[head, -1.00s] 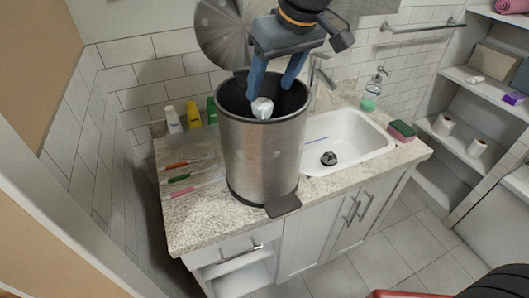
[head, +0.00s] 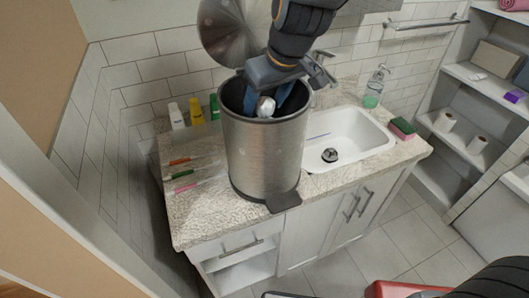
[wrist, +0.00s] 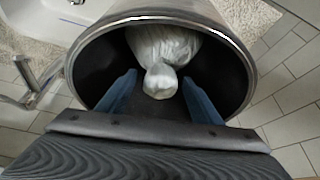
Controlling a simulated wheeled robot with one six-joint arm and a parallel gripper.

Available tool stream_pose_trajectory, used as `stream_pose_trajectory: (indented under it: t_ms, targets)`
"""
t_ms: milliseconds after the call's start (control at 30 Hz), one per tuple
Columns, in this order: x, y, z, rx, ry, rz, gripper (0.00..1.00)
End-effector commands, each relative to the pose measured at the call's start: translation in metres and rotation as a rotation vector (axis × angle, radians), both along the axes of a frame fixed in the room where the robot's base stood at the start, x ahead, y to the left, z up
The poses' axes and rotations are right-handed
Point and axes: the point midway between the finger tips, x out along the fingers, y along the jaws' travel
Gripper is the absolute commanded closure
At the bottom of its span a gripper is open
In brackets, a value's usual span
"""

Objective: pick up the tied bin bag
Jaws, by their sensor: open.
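The tied bin bag (wrist: 163,48) is white and sits inside the steel bin, its knotted top pointing up towards the opening. Only the knot (head: 265,107) shows in the head view; the rest is hidden by the bin wall. The steel bin (head: 262,155) stands on the counter with its lid (head: 228,30) raised. My gripper (wrist: 162,98) reaches down into the bin's mouth. Its two blue fingers are spread apart, one on each side of the knot in the wrist view. I cannot tell whether either finger touches the bag.
The bin's rim (wrist: 240,50) surrounds the fingers closely. A sink (head: 345,138) lies to the right, with a soap bottle (head: 373,92) and sponge (head: 402,128) beyond. Several toothbrushes (head: 182,174) and small bottles (head: 196,110) are to the left.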

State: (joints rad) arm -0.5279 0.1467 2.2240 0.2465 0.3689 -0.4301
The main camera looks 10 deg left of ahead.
Motion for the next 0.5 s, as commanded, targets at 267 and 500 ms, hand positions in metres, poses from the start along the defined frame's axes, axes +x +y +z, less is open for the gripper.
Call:
stream_pose_trajectory:
  t_ms: [267,500]
  targets:
    - [0.0001,0.0003,-0.0004,0.0,0.0,0.0,0.51]
    - [0.0001,0.0002,-0.0003,0.0,0.0,0.0,0.92]
